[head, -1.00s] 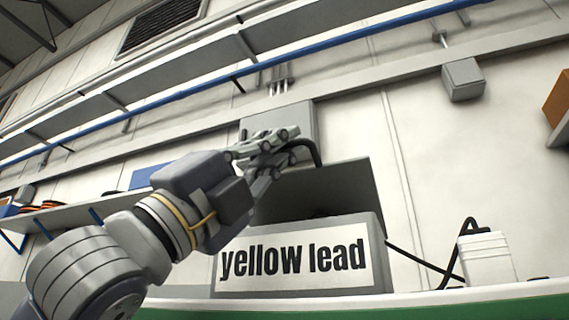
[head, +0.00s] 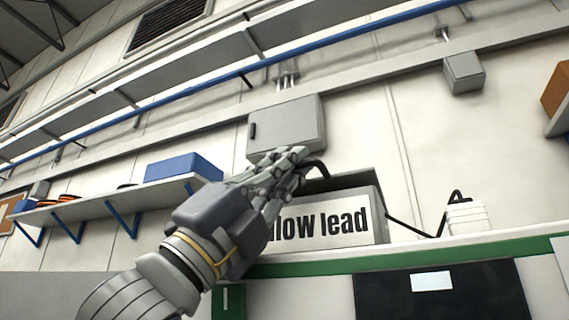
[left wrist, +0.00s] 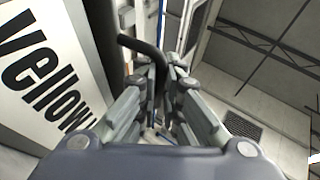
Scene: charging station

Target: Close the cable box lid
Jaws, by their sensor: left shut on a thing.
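The cable box (head: 376,228) is a grey box with a white label whose visible letters end in "low lead". It stands on a green-edged bench. Its dark grey lid (head: 345,183) shows as a narrow raised strip above the box. My left gripper (head: 290,165) is at the lid's left end, in front of part of the label. It is shut on the curved black lid handle (head: 316,167). In the left wrist view, the black handle (left wrist: 150,55) runs in between the fingers, with the label (left wrist: 45,75) at the left. My right gripper is not in view.
A grey wall cabinet (head: 300,125) hangs just behind and above the gripper. A white ribbed block (head: 468,217) with a black cable stands right of the box. A shelf (head: 130,198) with a blue box (head: 184,168) is at the left.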

